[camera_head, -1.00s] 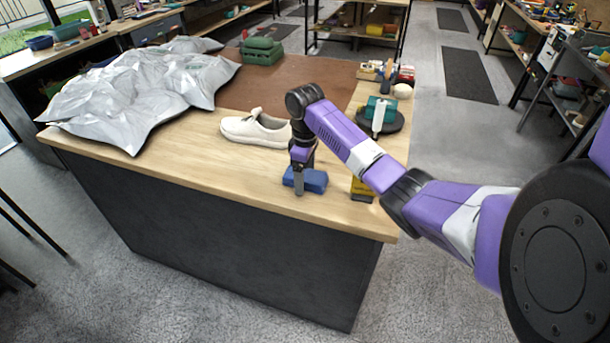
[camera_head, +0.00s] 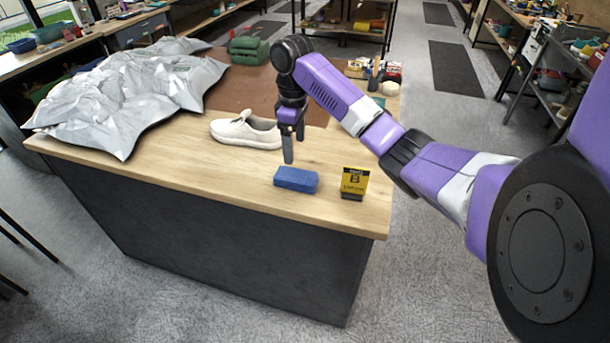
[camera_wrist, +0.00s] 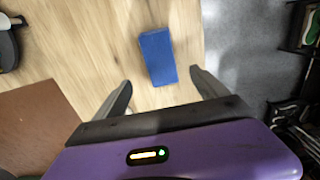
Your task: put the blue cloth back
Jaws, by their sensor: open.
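The blue cloth (camera_head: 296,179) is a small folded block lying flat on the light wooden tabletop near its front edge. It lies beside a small yellow and black card marked "B" (camera_head: 354,182). My gripper (camera_head: 288,160) is open and empty above and slightly behind the cloth, apart from it. In the wrist view, the blue cloth (camera_wrist: 157,56) lies on the wood beyond the spread fingers (camera_wrist: 160,92), with nothing between them.
A white sneaker (camera_head: 246,130) stands behind the cloth to the left. A brown mat (camera_head: 245,92) and green stacked items (camera_head: 248,49) lie farther back.

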